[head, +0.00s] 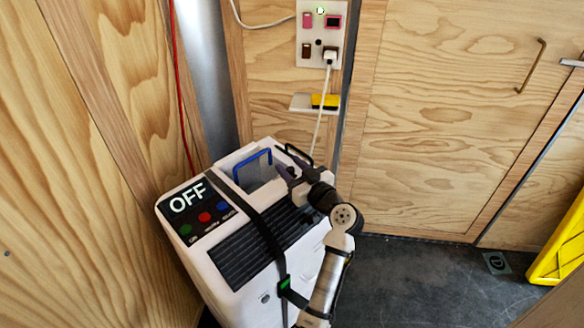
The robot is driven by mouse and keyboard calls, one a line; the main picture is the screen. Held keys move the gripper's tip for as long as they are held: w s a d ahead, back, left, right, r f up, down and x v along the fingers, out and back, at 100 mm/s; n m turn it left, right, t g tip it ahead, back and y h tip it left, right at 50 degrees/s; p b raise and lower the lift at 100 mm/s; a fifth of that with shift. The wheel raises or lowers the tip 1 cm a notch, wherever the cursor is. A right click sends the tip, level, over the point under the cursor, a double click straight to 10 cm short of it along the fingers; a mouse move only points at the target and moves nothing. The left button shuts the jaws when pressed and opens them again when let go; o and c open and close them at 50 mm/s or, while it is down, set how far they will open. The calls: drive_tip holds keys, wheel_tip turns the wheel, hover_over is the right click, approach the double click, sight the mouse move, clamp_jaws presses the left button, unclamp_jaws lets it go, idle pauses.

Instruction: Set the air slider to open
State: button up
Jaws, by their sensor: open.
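A yellow block with a dark left part (325,101) sits on a short white strip (300,102) low on the wooden wall, below the socket panel. It looks like the air slider, but I can read no label on it. The block is toward the right end of the strip. My gripper (284,168) is open over the back right of a white machine (215,262), below and in front of the strip and apart from it. I see nothing between the fingers.
A power cord (319,125) hangs from the socket panel (320,25) past the strip. Floor is clear at right, before a yellow object (562,245).

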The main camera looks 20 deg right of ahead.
drive_tip(key=s+d+b, duration=0.2)
drive_tip(key=s, duration=1.1)
drive_tip(key=shift+s+d, duration=0.3)
drive_tip(key=shift+d, duration=0.05)
